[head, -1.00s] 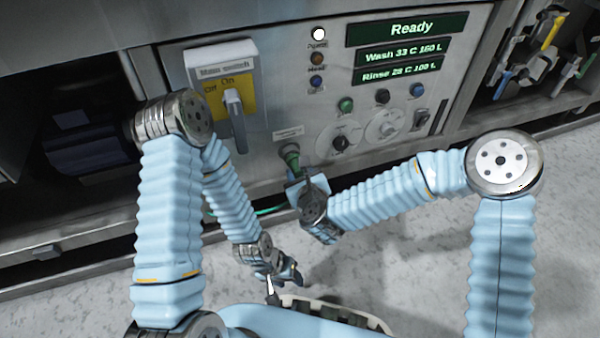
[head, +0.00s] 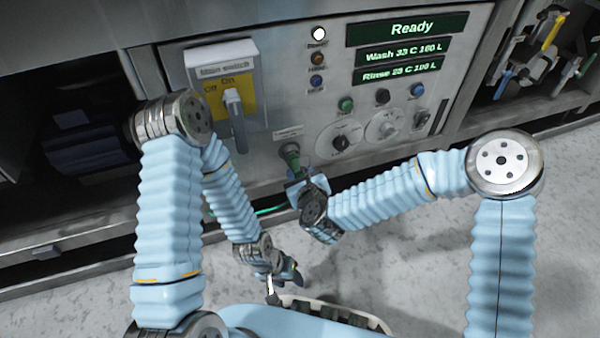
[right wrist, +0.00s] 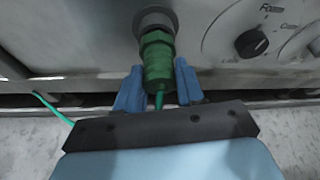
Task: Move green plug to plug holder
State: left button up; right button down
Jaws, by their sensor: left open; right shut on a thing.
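The green plug (right wrist: 157,58) is at a round grey socket (right wrist: 154,20) in the machine's front panel, its green cable hanging below. In the head view the plug (head: 290,152) shows under a small label. My right gripper (right wrist: 158,85) is shut on the plug, one blue finger on each side; in the head view it (head: 298,180) is close against the panel. My left gripper (head: 288,278) is open and empty, low over the floor near my base. I cannot make out a plug holder for certain.
The panel has a main switch (head: 232,100) at the left, knobs (head: 340,140) and buttons at the right, and displays (head: 405,28) above. An open bay (head: 545,50) with coloured-handled valves is at the right. Grey floor (head: 400,270) in front is clear.

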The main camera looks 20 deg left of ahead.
jog(key=shift+s+d+b, duration=0.35)
jog(key=shift+s+d, duration=0.35)
jog(key=shift+s, duration=0.35)
jog(key=shift+s+d+b, duration=0.3)
jog(key=shift+s+d, duration=0.4)
jog(key=shift+s, duration=0.3)
dwell(0.6)
